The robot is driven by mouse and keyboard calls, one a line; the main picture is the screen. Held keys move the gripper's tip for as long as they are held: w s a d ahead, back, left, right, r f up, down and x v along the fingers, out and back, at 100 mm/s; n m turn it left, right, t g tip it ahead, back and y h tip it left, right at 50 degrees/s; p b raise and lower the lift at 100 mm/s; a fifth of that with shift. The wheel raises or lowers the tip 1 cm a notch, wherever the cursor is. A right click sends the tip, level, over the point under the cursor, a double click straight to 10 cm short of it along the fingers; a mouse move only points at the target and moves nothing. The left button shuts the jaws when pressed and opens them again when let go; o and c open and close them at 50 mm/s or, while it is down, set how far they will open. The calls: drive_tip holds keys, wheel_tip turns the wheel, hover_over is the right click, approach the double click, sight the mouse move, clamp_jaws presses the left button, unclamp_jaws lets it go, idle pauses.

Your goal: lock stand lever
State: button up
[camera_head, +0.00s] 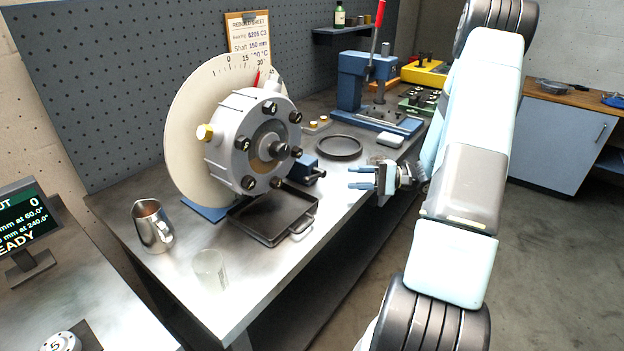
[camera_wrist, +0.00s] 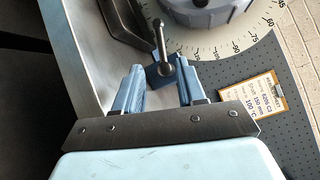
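The grey rotor (camera_head: 232,150) with several dark bolts stands upright before a white dial disc (camera_head: 185,140) on the bench. The stand's blue clamp block (camera_head: 304,166) is at the rotor's lower right, with a short dark lever (camera_head: 316,176). In the wrist view the lever (camera_wrist: 160,42) is a metal rod with a ball end, rising from the blue block (camera_wrist: 178,66). My gripper (camera_head: 352,178) is open and empty, right of the block and apart from it. In the wrist view its blue fingers (camera_wrist: 158,70) lie on either side of the lever's base line; the depth gap is unclear.
A dark tray (camera_head: 268,238) lies in front of the rotor. A metal jug (camera_head: 151,226) and a clear glass (camera_head: 210,270) stand front left. A black ring (camera_head: 339,147) and a blue press (camera_head: 352,80) are behind. The bench front right is clear.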

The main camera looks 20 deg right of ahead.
sight(315, 178)
drive_tip(key=x, duration=1.3)
drive_tip(key=shift+a, duration=0.2)
clamp_jaws()
drive_tip(key=shift+s, duration=0.1)
